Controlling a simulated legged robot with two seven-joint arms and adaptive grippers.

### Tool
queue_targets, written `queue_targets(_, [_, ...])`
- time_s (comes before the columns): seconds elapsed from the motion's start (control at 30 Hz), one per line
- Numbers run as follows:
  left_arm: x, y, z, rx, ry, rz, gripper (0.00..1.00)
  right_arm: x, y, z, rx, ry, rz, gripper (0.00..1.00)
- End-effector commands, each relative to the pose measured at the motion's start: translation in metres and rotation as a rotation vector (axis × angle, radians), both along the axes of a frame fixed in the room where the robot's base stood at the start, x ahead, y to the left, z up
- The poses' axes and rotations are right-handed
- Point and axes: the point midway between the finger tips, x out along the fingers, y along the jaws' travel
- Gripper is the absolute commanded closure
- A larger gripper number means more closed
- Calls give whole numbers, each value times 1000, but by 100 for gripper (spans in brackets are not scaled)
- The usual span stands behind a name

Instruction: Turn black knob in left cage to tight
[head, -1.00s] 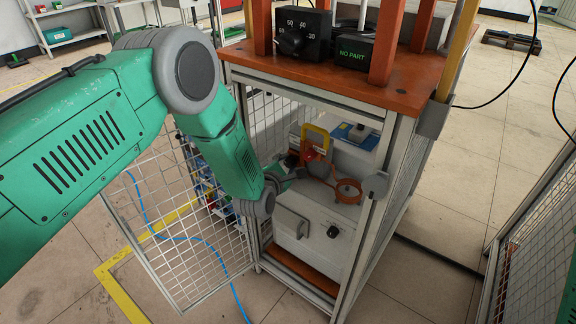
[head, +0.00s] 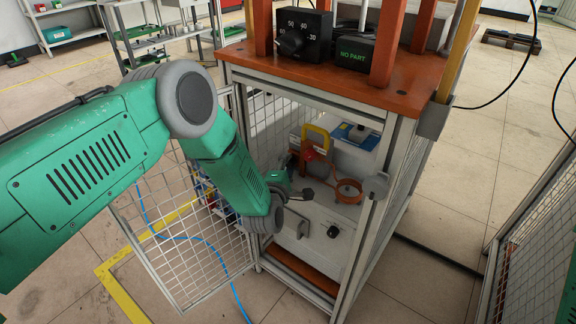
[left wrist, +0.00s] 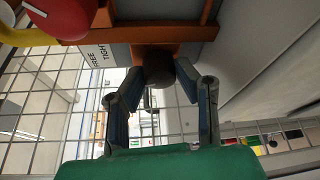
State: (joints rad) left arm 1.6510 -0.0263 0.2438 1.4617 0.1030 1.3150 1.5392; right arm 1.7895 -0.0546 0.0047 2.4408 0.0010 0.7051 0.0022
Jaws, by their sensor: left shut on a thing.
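The black knob (left wrist: 158,68) shows in the left wrist view, under an orange bracket beside a plate marked FREE and TIGHT (left wrist: 95,56). My left gripper (left wrist: 158,78) has its two fingers on either side of the knob and is shut on it. In the head view my left gripper (head: 292,190) reaches through the open cage front, beside the orange fixture (head: 297,166). I cannot make out this knob there. The knob's turned position is not readable. My right gripper is out of view.
A red part (head: 312,153) and a yellow handle (head: 318,132) stand close to the gripper. A white box with another dark knob (head: 333,231) and an orange ring (head: 348,191) are nearby. The mesh door (head: 180,262) stands open at left.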

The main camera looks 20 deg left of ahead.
Motion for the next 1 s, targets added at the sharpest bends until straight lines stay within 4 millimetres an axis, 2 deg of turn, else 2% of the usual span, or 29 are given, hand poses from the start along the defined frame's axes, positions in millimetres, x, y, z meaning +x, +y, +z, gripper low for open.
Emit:
queue_targets(0.03, [-2,-2,-5,40,-8,-4,100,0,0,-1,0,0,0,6])
queue_targets(0.6, [-3,-2,-9,552,-187,-7,100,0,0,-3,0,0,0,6])
queue_targets(1.0, [-3,-3,-11,845,-293,-12,100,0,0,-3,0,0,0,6])
